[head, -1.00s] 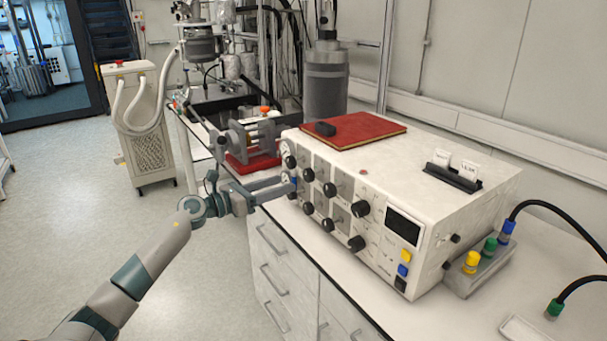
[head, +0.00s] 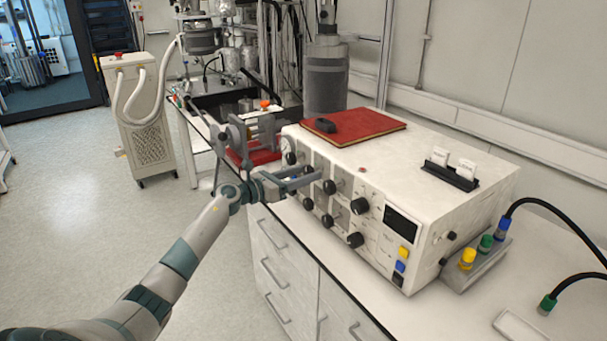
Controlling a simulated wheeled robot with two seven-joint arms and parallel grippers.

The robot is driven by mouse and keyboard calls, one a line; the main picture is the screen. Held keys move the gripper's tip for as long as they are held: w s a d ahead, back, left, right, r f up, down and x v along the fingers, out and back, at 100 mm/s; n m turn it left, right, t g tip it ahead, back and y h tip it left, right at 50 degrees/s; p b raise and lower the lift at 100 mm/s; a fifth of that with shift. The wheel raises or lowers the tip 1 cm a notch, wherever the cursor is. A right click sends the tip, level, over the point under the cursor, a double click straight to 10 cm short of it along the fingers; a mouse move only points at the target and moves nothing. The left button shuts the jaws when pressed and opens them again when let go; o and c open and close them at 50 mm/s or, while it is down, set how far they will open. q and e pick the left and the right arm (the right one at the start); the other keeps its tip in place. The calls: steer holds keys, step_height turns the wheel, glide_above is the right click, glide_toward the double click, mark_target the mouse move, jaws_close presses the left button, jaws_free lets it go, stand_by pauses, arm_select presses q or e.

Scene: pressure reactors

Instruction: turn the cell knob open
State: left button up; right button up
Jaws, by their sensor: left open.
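A white control unit (head: 440,155) stands on the bench. Its front panel carries several black knobs, among them a large upper knob (head: 360,206), a large lower knob (head: 355,240) and a smaller knob (head: 329,187). The labels are too small to read, so I cannot tell which one is the cell knob. My left gripper (head: 305,174) is open and empty at the left part of the panel, its fingers pointing at the upper row of knobs. It hides some knobs there. I cannot tell whether it touches one. My right gripper is out of view.
A red book (head: 375,128) with a small black object on it lies on top of the unit. A dark holder with white cards (head: 452,172) stands there too. A bracket with coloured connectors (head: 480,255) sits at the right. Clamp-like metal equipment (head: 262,130) stands close behind my gripper.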

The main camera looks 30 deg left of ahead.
arm_select(q)
steer(key=shift+c, duration=0.4)
steer(key=c, duration=1)
steer(key=shift+n, duration=0.4)
steer(key=n+p, duration=0.2)
steer(key=n, duration=0.2)
steer(key=shift+r, duration=0.15)
steer(key=n+p, duration=0.2)
steer(key=n, duration=0.2)
steer(key=shift+n, duration=0.4)
steer(key=n+p, duration=0.3)
steer(key=n, duration=0.2)
steer(key=shift+n+p, duration=0.55)
steer(key=shift+n, duration=1.15)
